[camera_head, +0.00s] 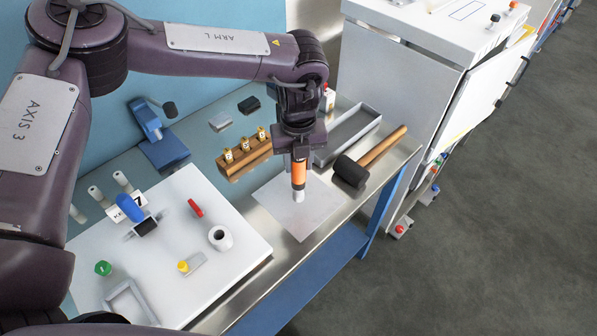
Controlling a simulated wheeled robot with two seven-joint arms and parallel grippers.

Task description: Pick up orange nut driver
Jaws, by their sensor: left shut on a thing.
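My left gripper (300,148) comes down from above on the arm at the top of the view. It is shut on the orange nut driver (298,173). The driver hangs upright below the fingers, with an orange and black body and a pale lower end. It is above a light grey square sheet (290,213) on the bench. I cannot tell whether its lower end touches the sheet. The driver's top is hidden by the gripper. My right gripper is not in view.
A black-headed mallet (350,172) lies right of the driver, and a grey open tray (352,133) behind it. A wooden block (240,158) with brass pieces stands to the left. A white board (235,245) with several small parts fills the front left. A white cabinet (395,90) stands right.

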